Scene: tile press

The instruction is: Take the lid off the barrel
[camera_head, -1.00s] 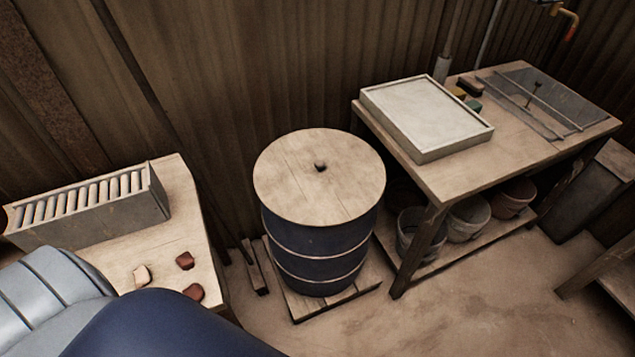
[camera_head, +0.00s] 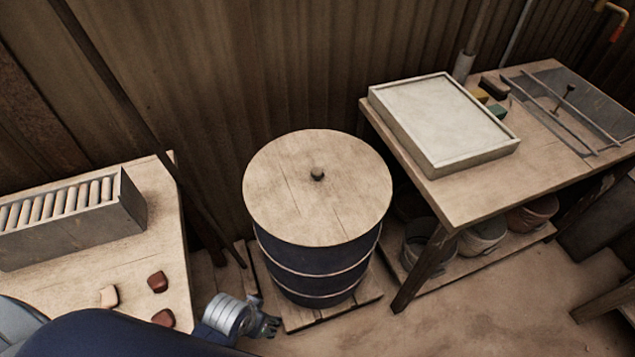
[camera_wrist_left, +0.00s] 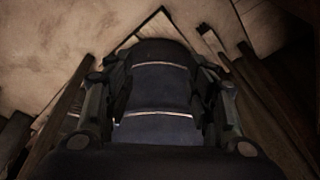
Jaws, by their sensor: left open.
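The barrel (camera_head: 312,268) is dark blue with pale hoops and stands upright on a low wooden pallet (camera_head: 300,321). Its round wooden lid (camera_head: 285,205) lies flat on top, with a small dark knob (camera_head: 317,174) at the middle. My left gripper (camera_head: 272,327) is at the lower left of the barrel, well below the lid and apart from the knob. It is open and empty. In the left wrist view the barrel (camera_wrist_left: 160,100) shows between the gripper's fingers; the lid cannot be made out there. My right gripper is not in view.
A workbench (camera_head: 470,200) with a pale framed tray (camera_head: 445,120) stands close on the right, buckets (camera_head: 483,238) beneath it. A table (camera_head: 160,215) with a slotted rack (camera_head: 75,235) and small pieces is on the left. A corrugated wall (camera_head: 240,70) is behind.

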